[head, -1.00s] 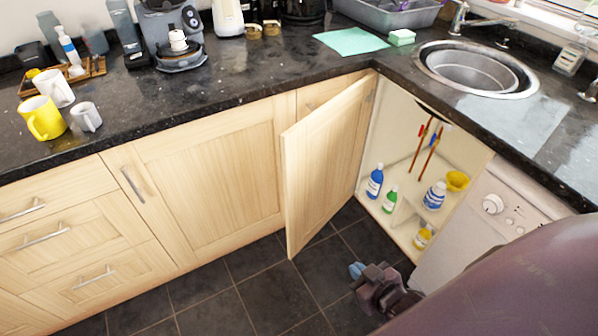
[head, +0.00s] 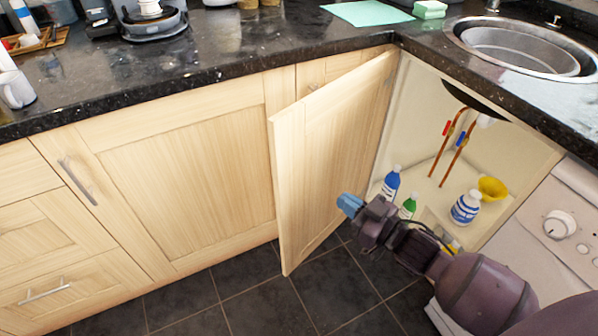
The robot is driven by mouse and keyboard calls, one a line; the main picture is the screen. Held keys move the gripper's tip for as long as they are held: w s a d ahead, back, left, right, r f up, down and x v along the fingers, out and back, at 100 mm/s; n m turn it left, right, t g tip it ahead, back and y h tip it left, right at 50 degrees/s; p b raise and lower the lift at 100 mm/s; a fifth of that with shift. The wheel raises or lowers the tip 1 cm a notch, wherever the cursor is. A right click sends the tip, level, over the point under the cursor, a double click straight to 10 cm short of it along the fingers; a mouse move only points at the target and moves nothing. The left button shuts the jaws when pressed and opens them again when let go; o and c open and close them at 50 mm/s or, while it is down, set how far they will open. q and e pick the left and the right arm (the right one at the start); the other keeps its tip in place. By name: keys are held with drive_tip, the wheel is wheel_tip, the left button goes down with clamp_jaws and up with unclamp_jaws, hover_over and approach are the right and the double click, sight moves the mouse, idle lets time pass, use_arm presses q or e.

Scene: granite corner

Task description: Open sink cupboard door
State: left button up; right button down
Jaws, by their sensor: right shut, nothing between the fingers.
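The sink cupboard door (head: 330,150) is pale wood and stands wide open, swung out to the left of the cupboard opening. The sink cupboard (head: 425,125) shows its cream inside, below the round steel sink (head: 520,48). My right gripper (head: 349,205) has blue fingertips and is shut and empty. In the picture it overlaps the inner face of the door, low down; I cannot tell whether it touches. My right arm comes in from the lower right and hides part of the cupboard's lower front. My left gripper is not in view.
Inside the cupboard are a blue bottle (head: 390,182), a green bottle (head: 408,206), a blue-and-white bottle (head: 466,207), a yellow bowl (head: 492,188) and copper pipes (head: 456,150). A white appliance (head: 560,222) stands to the right. Dark floor tiles (head: 240,305) are clear in front.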

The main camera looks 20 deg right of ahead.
drive_tip(key=b, duration=0.3)
approach(294, 165)
drive_tip(key=x, duration=0.3)
drive_tip(key=f+x, duration=0.1)
drive_tip(key=x, duration=0.1)
drive_tip(key=shift+w+a, duration=0.1)
drive_tip(key=shift+w, duration=0.15)
drive_tip(key=shift+x, duration=0.85)
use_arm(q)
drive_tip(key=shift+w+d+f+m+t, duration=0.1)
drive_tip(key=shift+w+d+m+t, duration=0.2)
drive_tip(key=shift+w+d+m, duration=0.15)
use_arm(e)
drive_tip(key=shift+w+r, duration=0.15)
drive_tip(key=shift+r, duration=0.1)
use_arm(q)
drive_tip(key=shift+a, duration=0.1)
